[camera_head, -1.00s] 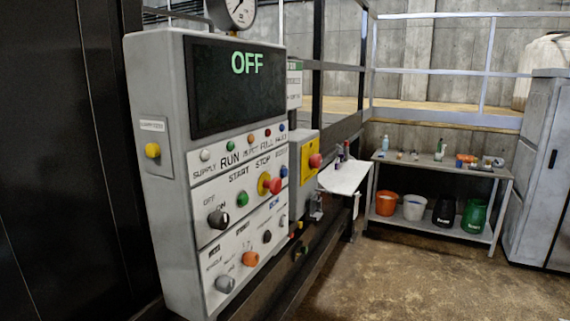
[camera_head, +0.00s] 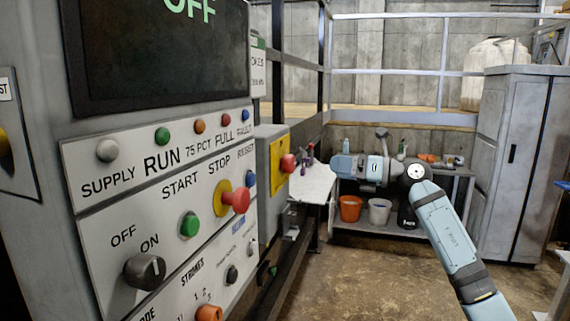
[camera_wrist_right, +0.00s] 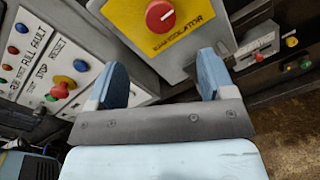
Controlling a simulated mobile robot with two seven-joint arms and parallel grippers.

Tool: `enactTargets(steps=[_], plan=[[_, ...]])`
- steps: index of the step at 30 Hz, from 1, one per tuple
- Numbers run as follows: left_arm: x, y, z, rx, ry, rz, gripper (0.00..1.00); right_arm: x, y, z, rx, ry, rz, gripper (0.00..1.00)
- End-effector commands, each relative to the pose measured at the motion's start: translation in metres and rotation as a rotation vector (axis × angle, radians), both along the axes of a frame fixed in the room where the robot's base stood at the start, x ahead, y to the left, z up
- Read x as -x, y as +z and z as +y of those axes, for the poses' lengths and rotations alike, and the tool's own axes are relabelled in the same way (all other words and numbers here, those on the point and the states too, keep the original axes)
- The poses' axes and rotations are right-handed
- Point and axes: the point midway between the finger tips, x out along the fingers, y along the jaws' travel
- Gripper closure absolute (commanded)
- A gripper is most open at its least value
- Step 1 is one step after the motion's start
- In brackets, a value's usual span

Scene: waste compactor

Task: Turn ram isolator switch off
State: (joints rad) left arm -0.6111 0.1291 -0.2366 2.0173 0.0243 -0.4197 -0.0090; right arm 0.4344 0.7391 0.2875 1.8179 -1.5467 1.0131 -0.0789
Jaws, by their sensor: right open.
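The ram isolator switch is a red round knob (camera_head: 288,163) on a yellow plate (camera_head: 278,158), on the side of a grey box beyond the control panel. In the right wrist view the red knob (camera_wrist_right: 160,15) has a short pale mark, and the label below it reads "ISOLATOR". I cannot tell which position it is set to. My right gripper (camera_head: 339,166) is to the right of the knob, apart from it. In the right wrist view its two blue fingers (camera_wrist_right: 162,74) are spread and empty, below the knob in the picture. My left gripper is out of view.
The grey control panel (camera_head: 95,195) fills the left, with buttons, lamps and a protruding red stop button (camera_head: 237,200). A white sheet-like surface (camera_head: 313,185), a shelf table with buckets (camera_head: 350,208) and a grey cabinet (camera_head: 512,160) stand beyond. Open floor lies between.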

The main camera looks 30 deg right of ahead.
Motion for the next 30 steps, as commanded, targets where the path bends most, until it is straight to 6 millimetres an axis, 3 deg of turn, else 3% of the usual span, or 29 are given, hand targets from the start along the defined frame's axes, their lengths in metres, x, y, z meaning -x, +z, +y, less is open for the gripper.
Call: enactTargets(steps=[15, 21, 30], plan=[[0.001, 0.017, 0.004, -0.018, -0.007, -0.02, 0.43, -0.082, 0.002, 0.062, -0.006, 0.002, -0.001, 0.24], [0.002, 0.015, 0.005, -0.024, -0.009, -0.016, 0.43, -0.094, 0.001, 0.071, -0.004, 0.002, -0.001, 0.24], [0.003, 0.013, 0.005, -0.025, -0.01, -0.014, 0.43, -0.096, 0.0, 0.072, -0.003, 0.002, -0.001, 0.24]])
